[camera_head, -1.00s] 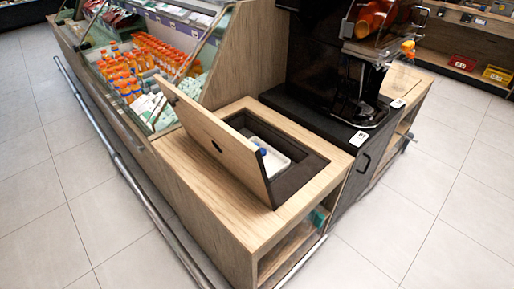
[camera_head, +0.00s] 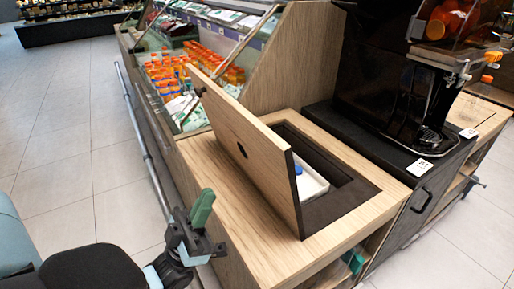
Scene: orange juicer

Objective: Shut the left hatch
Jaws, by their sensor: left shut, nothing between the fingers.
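A white container with a blue part (camera_head: 311,184) sits inside, partly hidden by the lid. My left gripper (camera_head: 203,207) comes in at the lower left, with green finger pads pointing up. It is shut and empty, left of the lid and apart from it, by the counter's left side. My right gripper is out of view.
A black juicer (camera_head: 428,95) with oranges on top stands right of the compartment. A glass-sided chiller with orange bottles (camera_head: 165,80) lies behind. A metal rail (camera_head: 143,150) runs along the counter's left side. The tiled floor (camera_head: 75,130) at left is clear.

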